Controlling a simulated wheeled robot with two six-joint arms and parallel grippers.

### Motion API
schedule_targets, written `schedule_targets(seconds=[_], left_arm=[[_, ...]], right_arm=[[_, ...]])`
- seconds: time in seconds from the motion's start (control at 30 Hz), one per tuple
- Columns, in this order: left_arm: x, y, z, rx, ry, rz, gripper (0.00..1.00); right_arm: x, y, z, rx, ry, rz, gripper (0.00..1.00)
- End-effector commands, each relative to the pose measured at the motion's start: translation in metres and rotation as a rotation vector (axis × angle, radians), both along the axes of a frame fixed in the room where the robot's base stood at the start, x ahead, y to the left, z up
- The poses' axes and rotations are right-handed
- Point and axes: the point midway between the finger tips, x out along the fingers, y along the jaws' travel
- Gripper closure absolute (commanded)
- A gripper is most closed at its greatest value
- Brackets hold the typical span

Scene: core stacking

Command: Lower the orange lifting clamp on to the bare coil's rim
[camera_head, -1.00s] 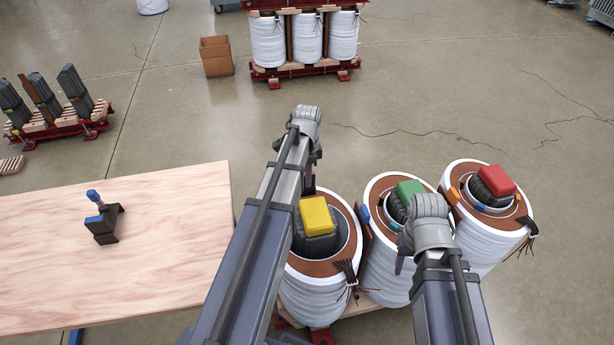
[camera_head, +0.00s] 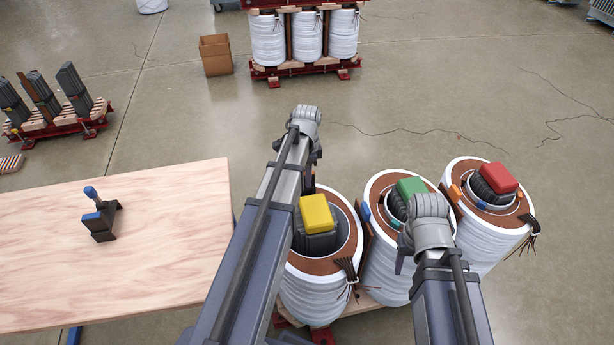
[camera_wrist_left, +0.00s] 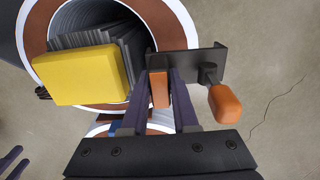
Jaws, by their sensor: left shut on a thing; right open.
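The bare coil (camera_head: 317,300) is white-wrapped with a brown rim and holds a dark core with a yellow block (camera_head: 317,215). No clamp shows on the visible part of its rim, seen also in the wrist view (camera_wrist_left: 40,25). In the wrist view my left gripper (camera_wrist_left: 160,82) is shut on the orange lifting clamp (camera_wrist_left: 225,104), which has a dark bracket and orange handle. The clamp overlaps the rim's right edge in that view; I cannot tell whether they touch. In the head view my left arm hides the clamp. My right gripper (camera_head: 405,250) is open over the middle coil, partly hidden.
The middle coil (camera_head: 385,270) has a green block and the right coil (camera_head: 495,245) a red one; both carry small coloured clamps. A blue-handled clamp (camera_head: 101,225) stands on the wooden table (camera_head: 170,270) at left. Dark leads (camera_head: 347,270) hang at the bare coil's right side.

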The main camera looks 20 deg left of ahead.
Motion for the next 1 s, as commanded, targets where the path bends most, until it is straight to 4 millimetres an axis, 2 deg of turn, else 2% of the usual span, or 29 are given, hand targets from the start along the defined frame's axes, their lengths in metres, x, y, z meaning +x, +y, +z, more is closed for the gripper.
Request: schedule_targets(seconds=[1.0], left_arm=[[0.000, 0.000, -0.019, 0.000, 0.000, 0.000, 1.00]], right_arm=[[0.000, 0.000, -0.019, 0.000, 0.000, 0.000, 0.50]])
